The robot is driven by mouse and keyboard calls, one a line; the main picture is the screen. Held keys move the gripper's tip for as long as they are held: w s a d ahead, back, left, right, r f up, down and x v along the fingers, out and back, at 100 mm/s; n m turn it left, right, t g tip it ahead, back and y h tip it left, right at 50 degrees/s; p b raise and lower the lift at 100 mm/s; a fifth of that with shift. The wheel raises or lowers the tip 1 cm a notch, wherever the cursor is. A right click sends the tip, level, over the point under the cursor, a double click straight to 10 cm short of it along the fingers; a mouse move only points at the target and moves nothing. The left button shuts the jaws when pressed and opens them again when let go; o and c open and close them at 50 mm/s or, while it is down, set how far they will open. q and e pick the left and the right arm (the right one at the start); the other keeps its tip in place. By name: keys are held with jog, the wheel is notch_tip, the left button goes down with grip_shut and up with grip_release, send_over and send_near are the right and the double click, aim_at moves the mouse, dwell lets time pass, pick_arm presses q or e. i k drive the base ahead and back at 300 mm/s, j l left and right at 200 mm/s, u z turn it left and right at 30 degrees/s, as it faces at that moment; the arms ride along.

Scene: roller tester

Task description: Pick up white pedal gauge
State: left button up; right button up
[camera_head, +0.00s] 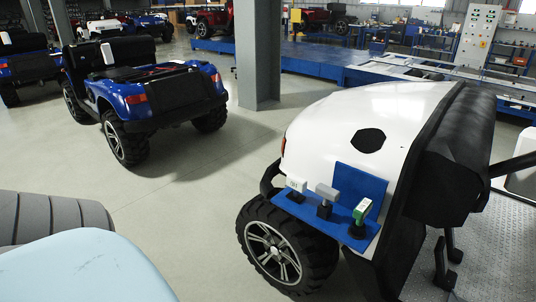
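A small white block-shaped device (296,185), which looks like the white pedal gauge, stands at the left end of a blue holder (343,231) beside the near vehicle's wheel. A grey T-shaped tool (326,197) stands in the middle of the holder, and a green and white handheld device (361,212) at its right end. Each of the latter two sits in a dark base. The lower part of the white device is hard to make out. Neither of my grippers is in view.
The near white vehicle (360,105) has a black tire (270,252) below the holder and a dark bar at right. A blue vehicle (150,95) stands at left. A grey column (259,55) rises mid-floor. Grey floor (190,200) between the vehicles is clear.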

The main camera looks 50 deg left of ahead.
aim_at(299, 183)
jog(key=u, duration=1.35)
